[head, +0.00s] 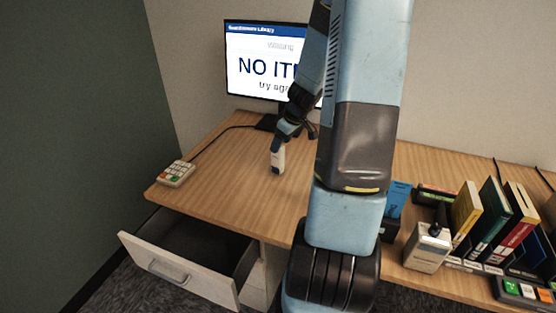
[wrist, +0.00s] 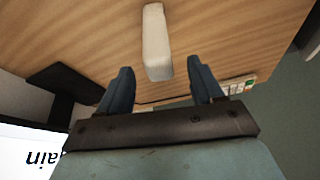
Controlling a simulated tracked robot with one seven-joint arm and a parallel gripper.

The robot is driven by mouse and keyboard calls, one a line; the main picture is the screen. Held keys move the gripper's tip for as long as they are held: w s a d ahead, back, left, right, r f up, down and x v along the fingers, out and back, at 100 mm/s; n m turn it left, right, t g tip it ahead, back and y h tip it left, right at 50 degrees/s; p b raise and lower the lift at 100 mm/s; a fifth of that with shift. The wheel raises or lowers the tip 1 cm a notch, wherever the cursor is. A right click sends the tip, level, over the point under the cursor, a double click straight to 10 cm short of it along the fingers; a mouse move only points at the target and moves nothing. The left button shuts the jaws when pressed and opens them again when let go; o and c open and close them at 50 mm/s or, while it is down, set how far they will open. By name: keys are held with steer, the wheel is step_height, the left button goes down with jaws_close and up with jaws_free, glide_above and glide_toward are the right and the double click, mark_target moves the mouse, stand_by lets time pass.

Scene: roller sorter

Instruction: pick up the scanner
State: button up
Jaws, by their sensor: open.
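In the wrist view the blue fingers of my gripper (wrist: 160,70) are apart, with a gap on each side of the block. I cannot tell whether either finger touches it.
A monitor (head: 262,65) reading "NO IT..." stands behind. A keypad (head: 176,173) lies at the desk's left edge. An open drawer (head: 178,270) juts out below. Upright books (head: 490,220) and a pale box-shaped device (head: 428,247) crowd the right. The desk's left part is mostly clear.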

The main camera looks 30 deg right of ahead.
mark_target(278, 159)
steer(key=shift+w+x, duration=0.15)
steer(key=shift+x, duration=1.25)
steer(key=shift+w+x, duration=0.1)
steer(key=shift+x, duration=1.25)
steer(key=shift+r, duration=0.1)
steer(key=c, duration=1.1)
steer(key=shift+r, duration=0.15)
